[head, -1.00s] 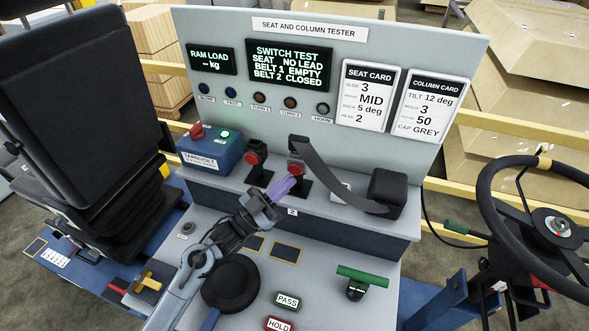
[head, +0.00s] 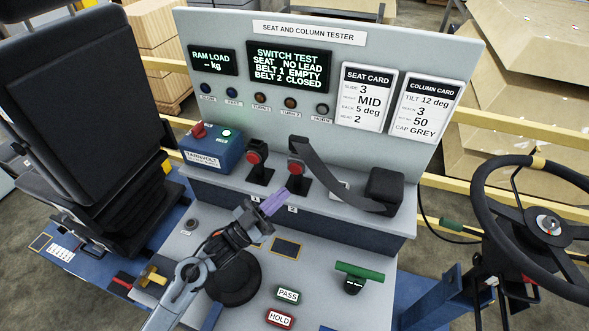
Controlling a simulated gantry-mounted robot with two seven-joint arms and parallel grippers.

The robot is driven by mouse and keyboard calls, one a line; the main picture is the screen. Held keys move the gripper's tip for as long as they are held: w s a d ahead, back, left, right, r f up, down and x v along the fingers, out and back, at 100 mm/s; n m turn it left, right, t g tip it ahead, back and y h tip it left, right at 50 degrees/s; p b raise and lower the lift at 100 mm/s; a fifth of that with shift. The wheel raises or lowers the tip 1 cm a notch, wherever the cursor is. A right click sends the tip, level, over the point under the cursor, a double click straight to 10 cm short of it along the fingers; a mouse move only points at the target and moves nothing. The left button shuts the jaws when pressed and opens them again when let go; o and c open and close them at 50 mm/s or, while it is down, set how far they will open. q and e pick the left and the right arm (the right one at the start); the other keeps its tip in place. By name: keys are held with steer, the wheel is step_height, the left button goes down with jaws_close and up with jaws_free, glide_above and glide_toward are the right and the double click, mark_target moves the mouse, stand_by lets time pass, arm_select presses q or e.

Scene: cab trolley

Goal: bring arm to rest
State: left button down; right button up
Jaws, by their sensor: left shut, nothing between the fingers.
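My left arm comes in from the lower left over the tester's bench. Its gripper (head: 276,202) has purple fingers, which are shut with nothing between them. The fingertips point up and right, in front of the two red-topped belt buckle stands (head: 256,160). The second stand (head: 298,167) has a dark belt running from it to a black reel (head: 385,190). The gripper looks apart from both stands. My right gripper is not in view.
A black round pad (head: 235,285) lies beneath my left arm. PASS (head: 288,294) and HOLD (head: 279,318) buttons and a green T-handle (head: 360,271) stand to its right. A black seat (head: 70,100) is at left, a steering wheel (head: 540,225) at right.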

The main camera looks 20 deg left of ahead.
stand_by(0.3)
arm_select(q)
steer(key=s+f+n+g+y, duration=0.2)
steer(key=s+f+y, duration=0.1)
steer(key=s+f, duration=0.2)
steer(key=s+f+n+g+y, duration=0.2)
steer(key=s+f+n+y, duration=0.1)
steer(key=s+f, duration=0.3)
steer(key=s+f+n+g+y, duration=0.2)
steer(key=s+f+y, duration=0.3)
steer(key=shift+s+d+f+g, duration=0.25)
steer(key=shift+s+d+g, duration=0.05)
steer(key=shift+s+d, duration=0.05)
steer(key=s+a+f+g+y, duration=0.1)
steer(key=s+g, duration=0.2)
steer(key=s, duration=0.1)
steer(key=s+a+n+g+y, duration=0.1)
steer(key=s+a+g, duration=0.1)
steer(key=s, duration=0.2)
steer(key=s+a+f+g+y, duration=0.1)
steer(key=s+g, duration=0.2)
steer(key=s, duration=0.1)
steer(key=shift+a+f+g, duration=0.25)
steer(key=shift+f+g, duration=0.05)
steer(key=shift+f, duration=0.05)
step_height(320, 180, up, 32)
steer(key=p, duration=3.2)
steer(key=shift+r, duration=0.2)
